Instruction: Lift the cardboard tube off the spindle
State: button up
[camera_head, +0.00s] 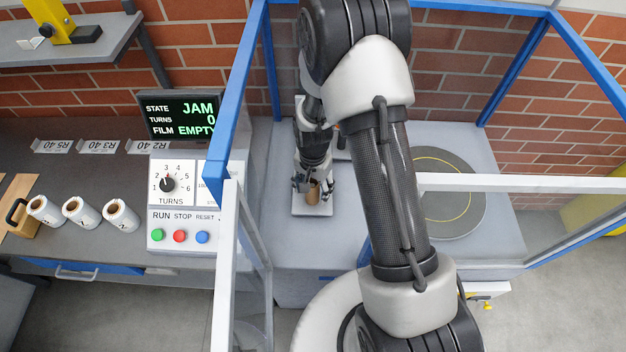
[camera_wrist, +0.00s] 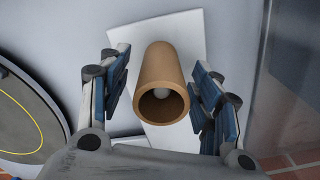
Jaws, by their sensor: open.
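The brown cardboard tube (camera_wrist: 161,72) stands between the two fingers of my gripper (camera_wrist: 160,92) in the wrist view, with a gap on each side.
A round turntable (camera_head: 446,195) lies to the right inside the blue-framed enclosure (camera_head: 238,85). A control panel (camera_head: 181,205) and a display reading JAM, 0 turns, film EMPTY (camera_head: 184,115) stand left.

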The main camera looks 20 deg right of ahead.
jog(key=shift+f, duration=0.45)
jog(key=c, duration=1.1)
jog(key=shift+r+p, duration=3.25)
jog(key=shift+r, duration=1.75)
jog(key=shift+c, duration=0.2)
